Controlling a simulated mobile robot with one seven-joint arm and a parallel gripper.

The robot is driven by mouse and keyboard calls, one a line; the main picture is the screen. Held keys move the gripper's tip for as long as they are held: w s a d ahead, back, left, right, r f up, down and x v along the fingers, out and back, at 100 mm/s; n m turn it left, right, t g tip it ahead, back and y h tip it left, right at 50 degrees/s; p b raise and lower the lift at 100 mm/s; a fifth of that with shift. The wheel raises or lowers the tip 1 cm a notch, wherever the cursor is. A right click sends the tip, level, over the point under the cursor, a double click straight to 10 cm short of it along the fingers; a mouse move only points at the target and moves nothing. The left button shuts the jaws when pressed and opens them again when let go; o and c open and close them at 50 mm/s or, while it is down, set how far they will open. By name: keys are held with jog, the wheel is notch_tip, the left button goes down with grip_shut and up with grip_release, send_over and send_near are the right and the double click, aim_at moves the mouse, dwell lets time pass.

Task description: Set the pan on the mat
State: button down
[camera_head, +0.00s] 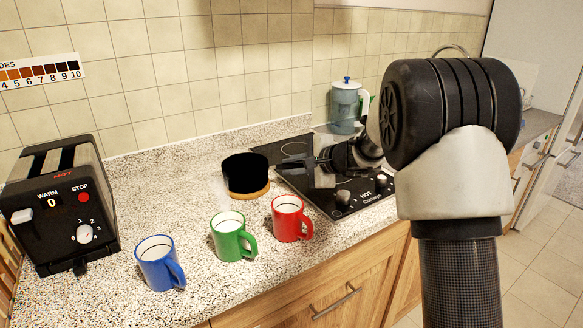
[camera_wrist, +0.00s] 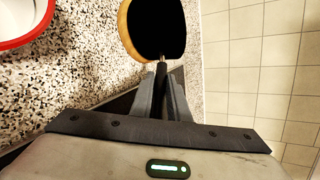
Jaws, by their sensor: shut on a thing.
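The black pan (camera_head: 245,172) is over the round tan mat (camera_head: 248,195), whose rim shows along the pan's lower edge. I cannot tell whether the pan rests on the mat or is just above it. In the wrist view the pan (camera_wrist: 156,25) is at the top, with a strip of the mat (camera_wrist: 127,38) showing along its left side. My gripper (camera_head: 318,162) reaches in from the right over the cooktop. In the wrist view my gripper (camera_wrist: 162,80) is shut on the pan's thin dark handle (camera_wrist: 162,63).
A blue mug (camera_head: 158,264), a green mug (camera_head: 230,238) and a red mug (camera_head: 288,220) stand in front of the mat. A black toaster (camera_head: 60,205) is at the left. The cooktop (camera_head: 350,195) lies right of the mat; a blue-lidded jug (camera_head: 345,105) stands behind it.

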jog(key=shift+f+b, duration=0.15)
jog(key=shift+b, duration=0.15)
jog(key=c, duration=1.7)
grip_release()
